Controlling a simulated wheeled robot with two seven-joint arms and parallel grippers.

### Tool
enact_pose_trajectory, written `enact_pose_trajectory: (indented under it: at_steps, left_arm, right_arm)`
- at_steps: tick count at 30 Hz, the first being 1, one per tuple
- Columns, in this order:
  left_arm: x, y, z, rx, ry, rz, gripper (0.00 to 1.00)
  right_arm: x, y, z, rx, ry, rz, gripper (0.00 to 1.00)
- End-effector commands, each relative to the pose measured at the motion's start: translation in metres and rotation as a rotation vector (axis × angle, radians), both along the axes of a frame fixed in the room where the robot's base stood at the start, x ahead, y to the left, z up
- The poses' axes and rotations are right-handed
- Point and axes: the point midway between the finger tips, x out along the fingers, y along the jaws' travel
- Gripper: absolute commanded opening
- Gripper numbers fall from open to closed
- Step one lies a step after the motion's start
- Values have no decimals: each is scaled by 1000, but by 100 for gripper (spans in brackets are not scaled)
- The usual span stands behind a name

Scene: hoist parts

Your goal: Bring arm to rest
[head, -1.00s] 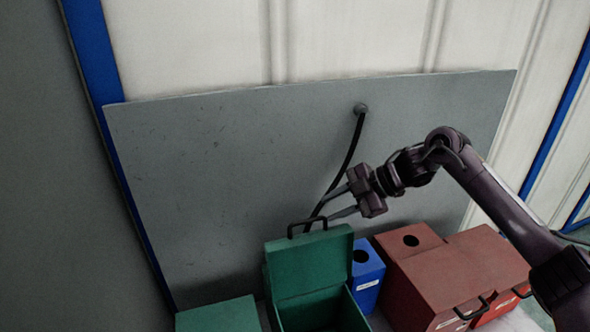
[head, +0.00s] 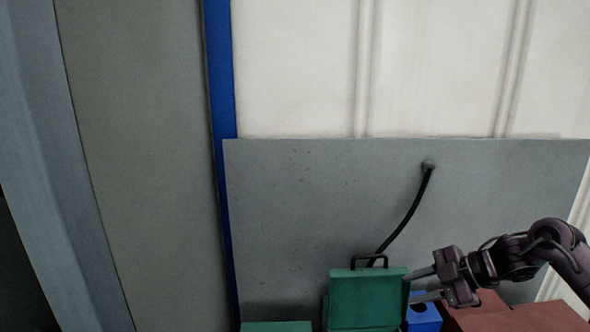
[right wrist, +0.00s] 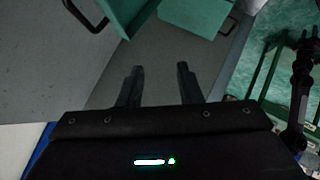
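My right gripper (head: 422,284) is at the lower right of the head view, beside the raised lid of a green box. Its two fingers are apart with nothing between them. In the right wrist view my right gripper (right wrist: 160,85) also shows open and empty, with grey surface beyond the fingertips. The right arm comes in from the right edge of the head view. My left gripper is not seen in the head view.
The green box (head: 368,298) has its lid up with a black handle. A blue box (head: 424,318) and red boxes (head: 520,318) stand to its right. A grey panel (head: 310,215) with a black cable (head: 408,213) stands behind, before a white wall (head: 300,70).

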Motion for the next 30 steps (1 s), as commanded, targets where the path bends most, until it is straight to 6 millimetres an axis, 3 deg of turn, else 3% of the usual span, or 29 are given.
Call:
enact_pose_trajectory:
  at_steps: [3, 11, 20, 25, 27, 30]
  left_arm:
    - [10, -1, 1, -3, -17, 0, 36]
    - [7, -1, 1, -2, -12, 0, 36]
    - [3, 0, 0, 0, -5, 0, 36]
    - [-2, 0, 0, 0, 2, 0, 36]
    - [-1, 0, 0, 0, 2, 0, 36]
    - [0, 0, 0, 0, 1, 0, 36]
  right_arm:
    - [1, 15, -14, -16, -13, 2, 32]
    - [3, 51, -47, -49, -55, -16, 32]
    - [-8, 118, -94, -66, -120, -117, 32]
    - [-33, 161, -117, -31, -124, -307, 32]
    - [-49, 169, -122, -11, -93, -439, 32]
    - [-77, 164, -129, 11, -5, -651, 32]
